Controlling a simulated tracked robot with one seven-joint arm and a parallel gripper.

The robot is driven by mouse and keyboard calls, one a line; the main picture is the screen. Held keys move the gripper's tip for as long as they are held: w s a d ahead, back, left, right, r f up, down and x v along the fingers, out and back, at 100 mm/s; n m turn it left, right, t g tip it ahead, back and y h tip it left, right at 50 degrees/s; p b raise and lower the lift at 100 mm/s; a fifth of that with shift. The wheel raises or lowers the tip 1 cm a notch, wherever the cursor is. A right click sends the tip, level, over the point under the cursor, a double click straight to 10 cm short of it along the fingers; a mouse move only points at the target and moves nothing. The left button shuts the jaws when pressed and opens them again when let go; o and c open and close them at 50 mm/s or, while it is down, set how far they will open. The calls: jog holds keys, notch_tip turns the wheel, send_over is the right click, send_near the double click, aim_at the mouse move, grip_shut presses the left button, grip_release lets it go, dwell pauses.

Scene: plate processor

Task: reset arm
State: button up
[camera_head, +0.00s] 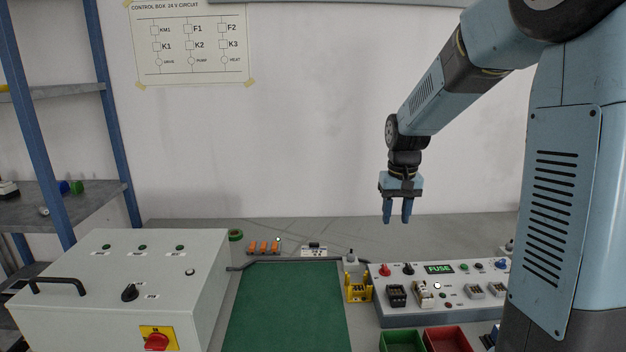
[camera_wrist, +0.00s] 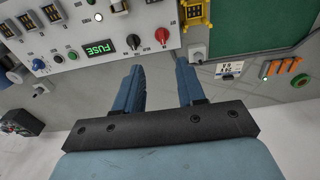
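My arm is raised over the back of the workbench, and my gripper (camera_head: 396,216) hangs pointing down in front of the white wall, above the bench. In the wrist view, the two blue fingers of my gripper (camera_wrist: 158,72) are apart with nothing between them. The bench surface and the edge of the control panel show beyond the fingertips.
A grey panel (camera_head: 436,316) with a FUSE display stands at right, beside a yellow holder (camera_head: 358,289) and a green mat (camera_head: 287,310). A white control box (camera_head: 110,295) is at left. Green (camera_head: 402,341) and red (camera_head: 447,339) bins sit in front. Air around my gripper is free.

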jog(key=s+r+t, duration=0.2)
jog(key=s+r, duration=0.3)
jog(key=s, duration=0.8)
jog(key=s+r+t, duration=0.3)
jog(key=s+r, duration=0.2)
jog(key=s, duration=0.8)
jog(key=shift+d, duration=0.15)
jog(key=shift+c, duration=0.3)
